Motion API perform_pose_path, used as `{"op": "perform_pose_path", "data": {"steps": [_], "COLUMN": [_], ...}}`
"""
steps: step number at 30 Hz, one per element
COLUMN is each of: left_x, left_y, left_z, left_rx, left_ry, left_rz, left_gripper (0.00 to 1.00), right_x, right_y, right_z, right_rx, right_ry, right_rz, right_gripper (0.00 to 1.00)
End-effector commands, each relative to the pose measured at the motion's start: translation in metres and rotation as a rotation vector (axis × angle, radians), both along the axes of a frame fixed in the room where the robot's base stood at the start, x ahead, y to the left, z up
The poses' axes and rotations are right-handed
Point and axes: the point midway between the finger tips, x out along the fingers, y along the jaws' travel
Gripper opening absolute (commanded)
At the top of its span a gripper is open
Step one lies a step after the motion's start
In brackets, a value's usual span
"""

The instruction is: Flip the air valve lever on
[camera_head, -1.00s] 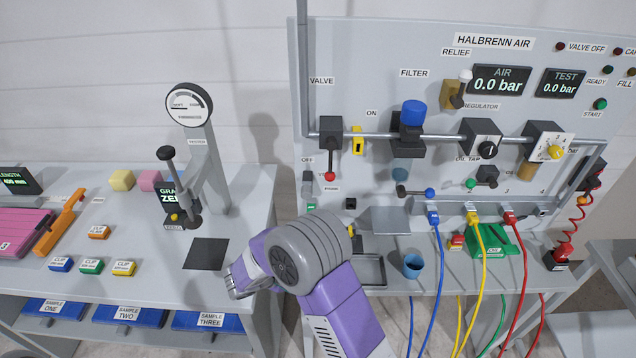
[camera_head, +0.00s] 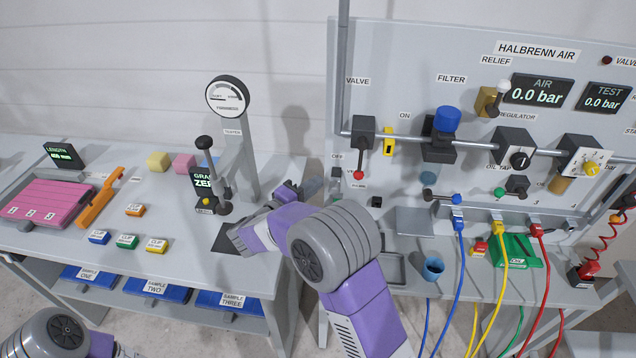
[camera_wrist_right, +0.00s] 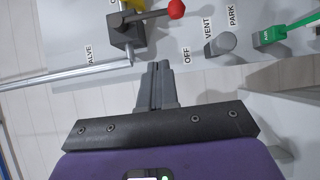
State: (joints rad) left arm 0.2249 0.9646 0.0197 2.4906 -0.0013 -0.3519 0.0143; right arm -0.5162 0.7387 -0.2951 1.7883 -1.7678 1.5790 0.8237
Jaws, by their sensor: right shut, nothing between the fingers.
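The air valve (camera_head: 363,128) is a dark block on the pipe at the panel's left side. Its lever hangs down, ending in a red knob (camera_head: 358,175), by the OFF label. In the right wrist view the valve (camera_wrist_right: 128,34) is just beyond my fingertips, and the red knob (camera_wrist_right: 176,9) is up and to the right. My right gripper (camera_wrist_right: 157,66) is shut and empty, apart from the lever. In the head view my right gripper (camera_head: 292,189) is partly hidden by my purple arm, left of the valve. My left gripper is out of view; only part of that arm shows.
A yellow piece (camera_head: 388,141) sits beside the valve, under the ON label. The tester column (camera_head: 243,150) stands close left of my right gripper. The filter (camera_head: 445,125) is right of the valve.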

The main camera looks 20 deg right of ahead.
Motion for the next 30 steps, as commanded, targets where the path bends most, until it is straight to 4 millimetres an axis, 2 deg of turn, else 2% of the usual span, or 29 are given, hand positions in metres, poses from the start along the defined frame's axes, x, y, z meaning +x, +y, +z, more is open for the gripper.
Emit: {"op": "perform_pose_path", "data": {"steps": [3, 10, 15, 21, 30], "left_x": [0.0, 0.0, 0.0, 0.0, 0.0], "left_y": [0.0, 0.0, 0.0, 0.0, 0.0], "left_z": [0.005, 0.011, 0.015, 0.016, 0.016], "left_rx": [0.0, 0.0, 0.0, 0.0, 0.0], "left_ry": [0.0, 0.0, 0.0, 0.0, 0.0], "left_rz": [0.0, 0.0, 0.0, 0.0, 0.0], "left_gripper": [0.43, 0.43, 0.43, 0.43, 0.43], "right_x": [0.01, 0.031, 0.021, 0.017, 0.017], "right_y": [-0.026, -0.069, -0.093, -0.104, -0.104], "right_z": [0.001, 0.001, 0.001, 0.0, 0.0], "right_rx": [0.0, 0.0, 0.0, 0.0, 0.0], "right_ry": [0.001, 0.002, 0.002, 0.002, 0.001], "right_rz": [-0.007, -0.005, -0.002, 0.0, 0.0], "right_gripper": [0.0, 0.0, 0.0, 0.0, 0.0]}}
